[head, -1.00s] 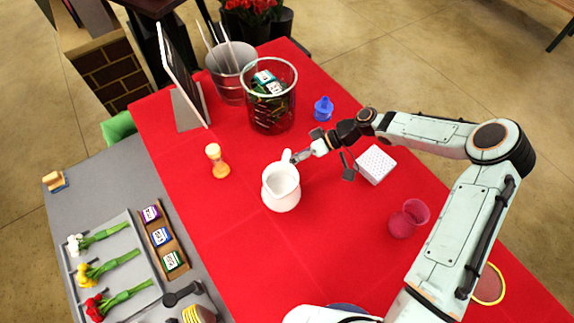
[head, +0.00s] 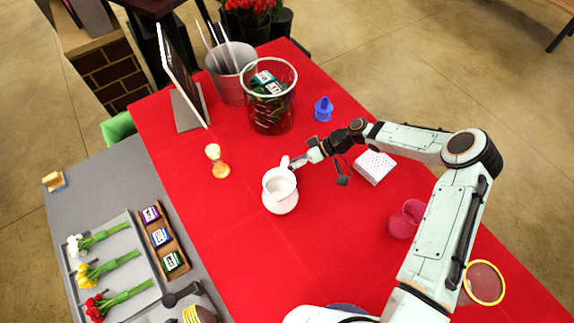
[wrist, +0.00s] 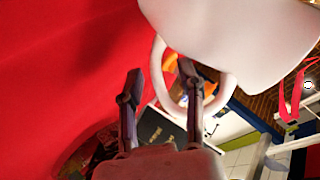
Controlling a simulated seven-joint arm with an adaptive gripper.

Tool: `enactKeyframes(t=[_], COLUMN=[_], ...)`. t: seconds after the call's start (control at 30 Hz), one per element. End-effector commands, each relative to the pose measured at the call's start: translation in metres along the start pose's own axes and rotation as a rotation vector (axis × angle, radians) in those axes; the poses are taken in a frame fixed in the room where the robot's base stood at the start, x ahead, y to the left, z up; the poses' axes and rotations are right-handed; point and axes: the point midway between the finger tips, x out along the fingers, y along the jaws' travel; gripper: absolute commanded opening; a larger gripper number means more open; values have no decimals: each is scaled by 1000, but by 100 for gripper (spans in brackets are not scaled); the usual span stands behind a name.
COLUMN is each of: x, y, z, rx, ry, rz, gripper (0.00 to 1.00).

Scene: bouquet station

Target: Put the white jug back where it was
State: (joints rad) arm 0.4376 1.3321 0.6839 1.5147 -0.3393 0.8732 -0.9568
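The white jug (head: 281,198) stands upright on the red tablecloth near the middle of the table in the head view. Its handle points to the back, towards my gripper (head: 295,162). In the wrist view the jug's body (wrist: 235,35) fills the upper right and its handle (wrist: 158,72) loops down. The fingers of my gripper (wrist: 160,76) are apart there, one on each side of the handle's near strand, with gaps visible beside it. The jug's base is hidden in the wrist view.
An hourglass (head: 217,162) stands left of the jug. A glass bin (head: 270,118) and a metal bucket (head: 230,83) are behind. A white perforated block (head: 374,167), a blue bottle (head: 323,110) and a pink cup (head: 405,220) stand to the right. Cloth in front of the jug is clear.

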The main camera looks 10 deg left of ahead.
Motion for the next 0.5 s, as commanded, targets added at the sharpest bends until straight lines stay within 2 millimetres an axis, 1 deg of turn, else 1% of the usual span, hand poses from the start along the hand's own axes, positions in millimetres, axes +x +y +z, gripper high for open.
enactKeyframes(t=[0.27,0.37,0.5], x=[-3,-16,-48], y=[-2,-1,0], z=[-1,-2,-2], rx=[1,0,0], ry=[0,2,3], rz=[1,3,5], gripper=[37,37,37])
